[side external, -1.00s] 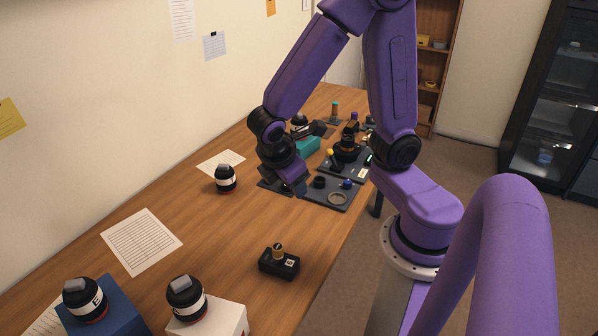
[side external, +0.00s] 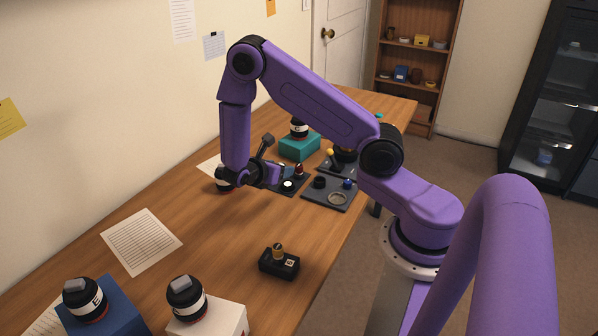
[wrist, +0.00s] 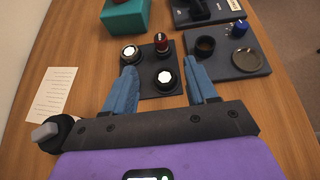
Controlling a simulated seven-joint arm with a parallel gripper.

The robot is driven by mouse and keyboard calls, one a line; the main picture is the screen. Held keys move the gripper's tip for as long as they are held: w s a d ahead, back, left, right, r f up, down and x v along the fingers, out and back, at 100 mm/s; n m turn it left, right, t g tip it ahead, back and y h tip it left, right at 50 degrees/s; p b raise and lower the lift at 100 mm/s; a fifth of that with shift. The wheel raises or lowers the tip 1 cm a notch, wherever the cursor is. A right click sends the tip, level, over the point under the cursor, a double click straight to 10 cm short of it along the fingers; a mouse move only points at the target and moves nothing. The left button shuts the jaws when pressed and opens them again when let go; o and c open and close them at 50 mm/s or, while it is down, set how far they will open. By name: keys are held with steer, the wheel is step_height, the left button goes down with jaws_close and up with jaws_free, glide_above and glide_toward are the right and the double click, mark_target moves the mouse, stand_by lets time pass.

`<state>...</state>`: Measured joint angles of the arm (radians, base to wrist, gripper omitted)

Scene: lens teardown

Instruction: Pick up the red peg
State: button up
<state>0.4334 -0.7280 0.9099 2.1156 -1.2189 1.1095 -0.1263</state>
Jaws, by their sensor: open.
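The red peg (wrist: 161,42) stands upright at the far part of a dark plate (wrist: 148,89) in the wrist view. It also shows in the side view as a small dark red piece (side external: 299,170). Two black round pieces with white tops share the plate, one (wrist: 131,54) left of the peg and one (wrist: 165,78) nearer me. My gripper (wrist: 163,69) is open, its blue fingers apart and nothing held. The peg lies beyond the fingertips, in line with the gap between them. In the side view my gripper (side external: 272,174) is left of the peg.
A teal block (side external: 300,147) stands behind the plate. Another dark tray (wrist: 228,67) with a ring, a cup and a blue knob lies to the right. A black-and-white jar (side external: 223,179) stands close to my wrist.

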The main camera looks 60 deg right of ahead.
mark_target(297, 167)
steer(key=x, duration=1.4)
steer(key=shift+d+f, duration=0.2)
steer(key=shift+f, duration=0.05)
steer(key=c, duration=1.1)
